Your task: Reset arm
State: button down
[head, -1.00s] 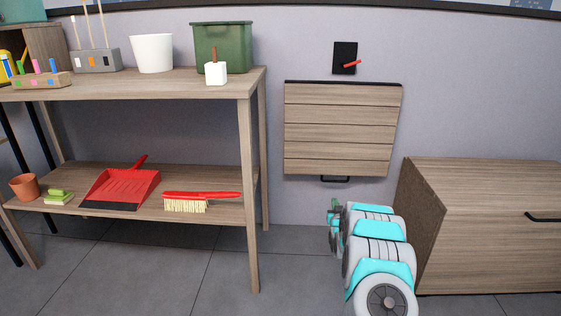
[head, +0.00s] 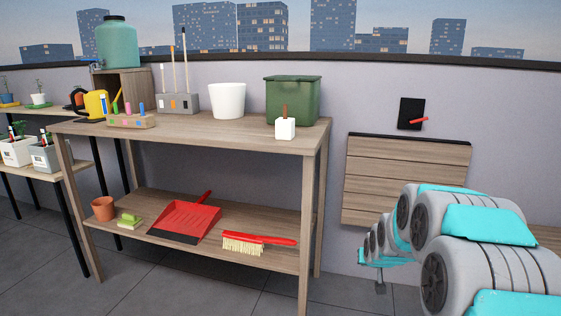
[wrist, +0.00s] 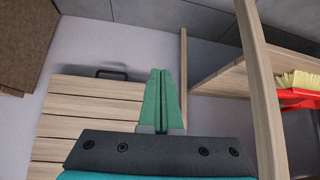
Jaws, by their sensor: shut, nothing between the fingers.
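My gripper (wrist: 162,100) shows in the wrist view with its two green fingers pressed together and nothing between them. In the head view my grey and teal arm reaches in from the lower right, and the gripper end (head: 364,257) is small and partly hidden by the arm. It is in front of the wall, just right of the shelf's right legs and below the slatted wall panel. In the wrist view the fingers overlap the slatted panel (wrist: 85,125), with the shelf to their right.
A wooden two-tier shelf (head: 190,135) stands left, with a white pot (head: 228,100) and green bin (head: 293,101) on top. A red dustpan (head: 185,219) and red brush (head: 259,242) lie on its lower board. The slatted panel (head: 400,175) hangs right. Floor before the shelf is clear.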

jog(key=s+a+r+g+p, duration=0.2)
jog(key=s+a+r+g, duration=0.1)
jog(key=s, duration=1.3)
jog(key=s+a+r+n+g+p, duration=0.1)
jog(key=s+a+r+g, duration=0.2)
jog(key=s, duration=1.3)
jog(key=s+a+r+g+y+p, duration=0.1)
jog(key=s+a+r+g, duration=0.3)
jog(key=s, duration=1.2)
notch_tip(320, 180, up, 2)
jog(key=shift+s+a+r+n+p, duration=0.2)
jog(key=shift+s+n+p, duration=0.15)
jog(key=shift+p, duration=0.45)
jog(key=shift+w+d, duration=0.1)
jog(key=shift+w, duration=0.05)
